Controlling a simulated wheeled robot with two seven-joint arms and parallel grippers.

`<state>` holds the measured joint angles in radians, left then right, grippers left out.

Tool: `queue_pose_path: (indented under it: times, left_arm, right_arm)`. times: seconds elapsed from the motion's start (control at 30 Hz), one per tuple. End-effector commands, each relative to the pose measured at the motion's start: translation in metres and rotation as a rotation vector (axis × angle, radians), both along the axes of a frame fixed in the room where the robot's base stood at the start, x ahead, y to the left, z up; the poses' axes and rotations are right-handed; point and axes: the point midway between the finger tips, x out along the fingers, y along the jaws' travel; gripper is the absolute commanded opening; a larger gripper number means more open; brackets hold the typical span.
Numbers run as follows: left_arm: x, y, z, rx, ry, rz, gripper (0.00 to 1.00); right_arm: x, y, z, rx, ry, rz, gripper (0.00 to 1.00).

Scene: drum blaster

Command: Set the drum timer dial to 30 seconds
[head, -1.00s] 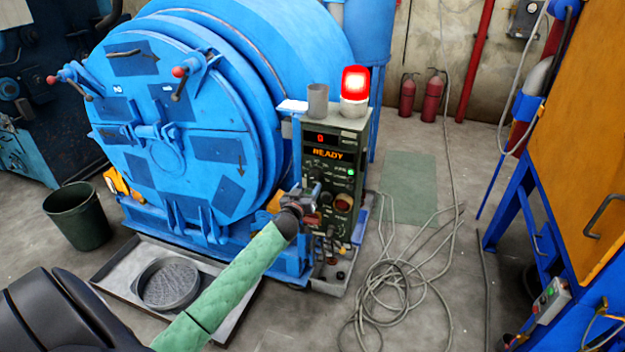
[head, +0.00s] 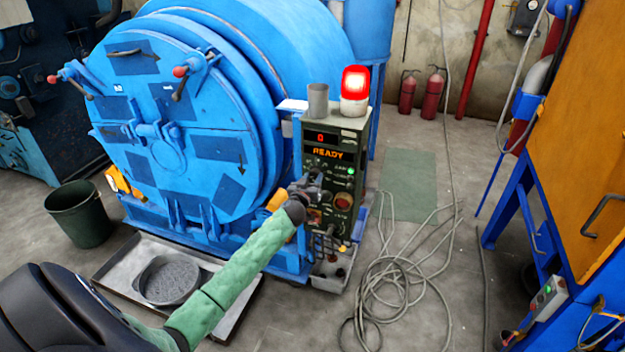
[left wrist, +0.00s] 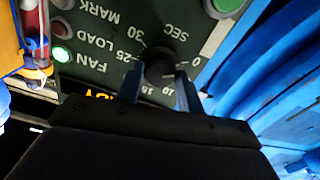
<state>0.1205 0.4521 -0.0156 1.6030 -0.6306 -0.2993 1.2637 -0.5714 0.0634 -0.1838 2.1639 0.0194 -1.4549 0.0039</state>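The drum timer dial (left wrist: 158,68) is a dark round knob on the green control panel (left wrist: 85,48). Its printed scale, with 0, 10, 15, 25 and 30 legible, surrounds it upside down in the left wrist view. Its pointer mark cannot be made out. My left gripper (left wrist: 160,84) has one finger on each side of the knob, and both appear to touch it. In the head view my left gripper (head: 312,180) is at the control box (head: 334,152) and hides the dial. The box's display (head: 321,138) shows a red 0 above READY. My right gripper is out of view.
A lit red beacon (head: 355,84) and a grey cup (head: 318,100) stand on the box. The blue drum (head: 170,120) is close on its left. Loose cable (head: 400,275) lies on the floor at right. A lit green button (left wrist: 61,53) is near the dial.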

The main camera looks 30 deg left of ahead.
Motion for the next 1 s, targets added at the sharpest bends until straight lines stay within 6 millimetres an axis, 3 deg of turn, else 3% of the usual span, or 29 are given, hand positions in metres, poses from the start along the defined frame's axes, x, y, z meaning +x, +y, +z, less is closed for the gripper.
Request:
queue_pose_path:
  times: [0.1,0.47,1.0]
  left_arm:
    - [0.0,0.0,0.0,0.0,0.0,0.0,0.14]
    - [0.0,0.0,0.0,0.061,0.014,0.0,0.14]
    - [0.0,0.0,0.0,0.494,0.118,0.001,0.14]
  right_arm:
    - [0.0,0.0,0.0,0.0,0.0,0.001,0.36]
    - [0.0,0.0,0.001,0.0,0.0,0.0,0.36]
    - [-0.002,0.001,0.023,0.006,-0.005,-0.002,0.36]
